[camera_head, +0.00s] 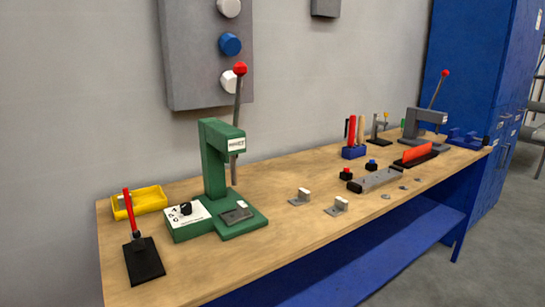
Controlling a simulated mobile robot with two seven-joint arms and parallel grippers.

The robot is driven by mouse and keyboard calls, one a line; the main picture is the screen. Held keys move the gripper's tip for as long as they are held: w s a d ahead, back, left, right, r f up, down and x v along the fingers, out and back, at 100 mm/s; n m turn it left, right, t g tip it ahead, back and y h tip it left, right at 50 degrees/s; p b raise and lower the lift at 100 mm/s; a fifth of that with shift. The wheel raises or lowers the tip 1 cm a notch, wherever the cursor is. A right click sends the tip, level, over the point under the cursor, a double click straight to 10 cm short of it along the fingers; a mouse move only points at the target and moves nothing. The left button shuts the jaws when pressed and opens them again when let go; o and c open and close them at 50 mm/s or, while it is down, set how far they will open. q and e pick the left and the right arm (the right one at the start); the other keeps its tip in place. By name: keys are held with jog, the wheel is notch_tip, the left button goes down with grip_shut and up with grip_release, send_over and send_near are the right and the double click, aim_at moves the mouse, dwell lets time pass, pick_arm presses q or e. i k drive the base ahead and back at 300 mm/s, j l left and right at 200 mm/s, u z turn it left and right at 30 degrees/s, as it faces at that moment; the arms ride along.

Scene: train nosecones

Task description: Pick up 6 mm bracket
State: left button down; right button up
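Two small metal pieces with pale upright blocks, which look like brackets, lie on the workbench (270,251). One bracket (300,197) is near the middle of the bench, and the other bracket (336,206) is to its right and closer to the front edge. They stand apart from each other. I cannot tell which is the 6 mm one, as no marking is readable. Neither of my grippers is in view.
A green press (216,170) with a red-knobbed lever stands left of the brackets. A yellow tray (139,203) and a black-based red handle (143,260) are farther left. A grey fixture (376,180), a blue tool holder (354,152) and a grey press (425,124) are to the right.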

aim_at(243, 209)
jog(key=i+l+u, duration=0.1)
jog(key=u, duration=0.35)
jog(key=l+u, duration=0.2)
jog(key=u, duration=0.3)
jog(key=l+u, duration=0.2)
jog(key=l, duration=0.2)
jog(key=i+l+u, duration=0.2)
jog(key=l, duration=0.2)
jog(key=k+l+u, duration=0.15)
jog(key=l, duration=0.6)
jog(key=i, duration=0.05)
